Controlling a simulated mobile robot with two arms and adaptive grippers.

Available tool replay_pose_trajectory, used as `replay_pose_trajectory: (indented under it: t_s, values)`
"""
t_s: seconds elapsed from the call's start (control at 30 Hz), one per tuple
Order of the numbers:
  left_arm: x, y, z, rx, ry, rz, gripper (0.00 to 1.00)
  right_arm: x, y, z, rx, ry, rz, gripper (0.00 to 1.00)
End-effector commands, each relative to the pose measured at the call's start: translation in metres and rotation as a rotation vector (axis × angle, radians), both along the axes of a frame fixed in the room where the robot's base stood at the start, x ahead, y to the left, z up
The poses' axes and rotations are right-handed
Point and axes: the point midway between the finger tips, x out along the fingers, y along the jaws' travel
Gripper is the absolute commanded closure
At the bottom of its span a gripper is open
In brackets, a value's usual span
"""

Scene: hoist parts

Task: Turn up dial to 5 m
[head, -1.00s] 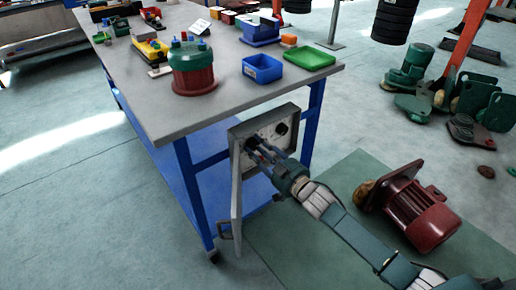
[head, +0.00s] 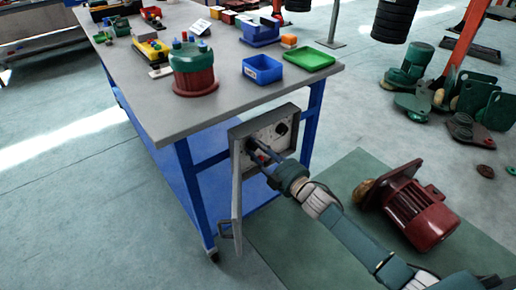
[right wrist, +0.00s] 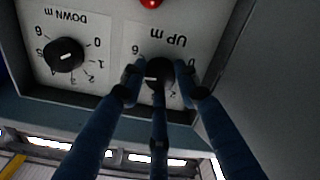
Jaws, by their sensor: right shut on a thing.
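The control panel (head: 268,125) is an open grey box on the side of the blue table frame. In the right wrist view its labels appear upside down. The UP m dial (right wrist: 160,70) is a black knob with a white pointer mark, which points to the left in that view. My right gripper (right wrist: 157,80) is shut on this knob, with fingers on both sides and one below; it also shows at the panel in the head view (head: 255,153). The fingers hide part of the scale. The DOWN m dial (right wrist: 65,55) is beside it, untouched. My left gripper is not in view.
A red lamp or button (right wrist: 150,3) shows at the wrist view's top edge. The panel's door (head: 236,195) hangs open beside my fingers. The worktable (head: 215,110) is above. A red motor (head: 415,205) lies on a green mat (head: 345,245) to the right.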

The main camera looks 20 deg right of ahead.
Motion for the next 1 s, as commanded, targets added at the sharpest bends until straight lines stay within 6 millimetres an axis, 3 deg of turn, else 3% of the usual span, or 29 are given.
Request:
replay_pose_trajectory:
  t_s: [0.57,0.6,0.67,1.0]
  values:
    - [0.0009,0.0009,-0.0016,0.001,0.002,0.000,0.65,-0.0012,-0.0011,-0.0056,-0.037,-0.003,-0.002,0.95]
    - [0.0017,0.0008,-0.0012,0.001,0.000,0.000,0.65,-0.0013,-0.0012,-0.0057,-0.038,-0.002,-0.003,0.63]
    - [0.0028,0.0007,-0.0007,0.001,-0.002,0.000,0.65,-0.0012,-0.0011,-0.0056,-0.037,-0.003,-0.002,0.51]
    - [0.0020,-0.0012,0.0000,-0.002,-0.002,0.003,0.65,-0.0026,-0.0016,-0.0024,-0.035,-0.008,-0.001,0.50]
